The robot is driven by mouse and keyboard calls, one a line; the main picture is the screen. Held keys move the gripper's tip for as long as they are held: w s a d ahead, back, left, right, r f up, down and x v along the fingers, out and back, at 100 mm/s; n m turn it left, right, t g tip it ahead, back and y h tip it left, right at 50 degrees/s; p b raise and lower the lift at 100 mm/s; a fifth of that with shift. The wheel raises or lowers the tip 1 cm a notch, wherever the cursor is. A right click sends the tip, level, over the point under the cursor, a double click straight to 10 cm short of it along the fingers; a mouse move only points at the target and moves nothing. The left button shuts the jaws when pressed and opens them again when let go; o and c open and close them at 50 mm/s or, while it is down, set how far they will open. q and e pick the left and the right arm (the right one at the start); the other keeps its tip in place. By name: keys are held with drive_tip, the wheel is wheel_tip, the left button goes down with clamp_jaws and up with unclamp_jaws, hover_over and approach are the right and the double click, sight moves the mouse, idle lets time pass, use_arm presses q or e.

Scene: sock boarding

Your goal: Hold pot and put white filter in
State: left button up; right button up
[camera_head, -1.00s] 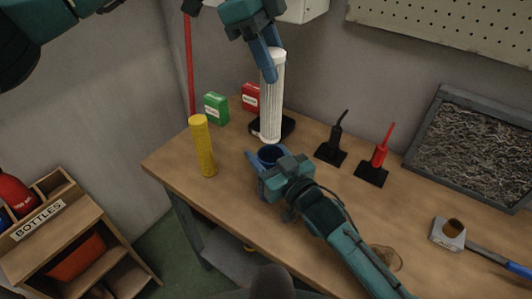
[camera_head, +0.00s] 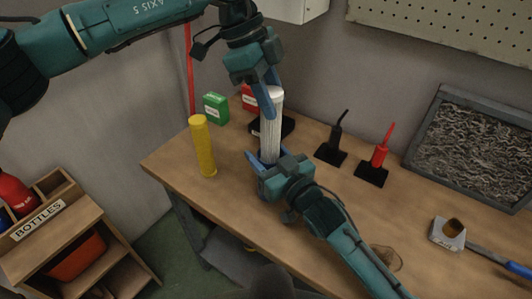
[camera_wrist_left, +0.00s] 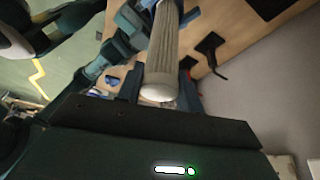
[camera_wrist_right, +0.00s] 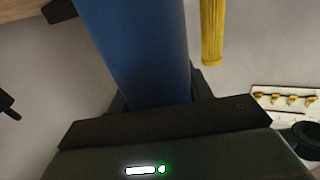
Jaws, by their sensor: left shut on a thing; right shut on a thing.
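The white pleated filter (camera_head: 271,130) stands nearly upright in the head view. My left gripper (camera_head: 271,104) is shut on its upper end, just below the white cap. The filter also fills the middle of the left wrist view (camera_wrist_left: 164,50). My right gripper (camera_head: 267,168) is shut on the blue pot, which shows as a large blue cylinder in the right wrist view (camera_wrist_right: 140,45). The filter's lower end is at the pot's mouth. My right gripper and the filter hide most of the pot in the head view, so I cannot tell how deep the filter sits.
A yellow cylinder (camera_head: 203,147) stands left of the pot on the wooden table (camera_head: 340,215). Green (camera_head: 215,108) and red (camera_head: 249,98) boxes stand behind. Black (camera_head: 333,148) and red-handled (camera_head: 375,165) tools stand to the right. A brush (camera_head: 450,232) lies farther right.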

use_arm(q)
drive_tip(key=shift+f, duration=0.85)
drive_tip(key=o, duration=1.3)
drive_tip(key=v, duration=1.2)
use_arm(e)
drive_tip(key=o, duration=1.1)
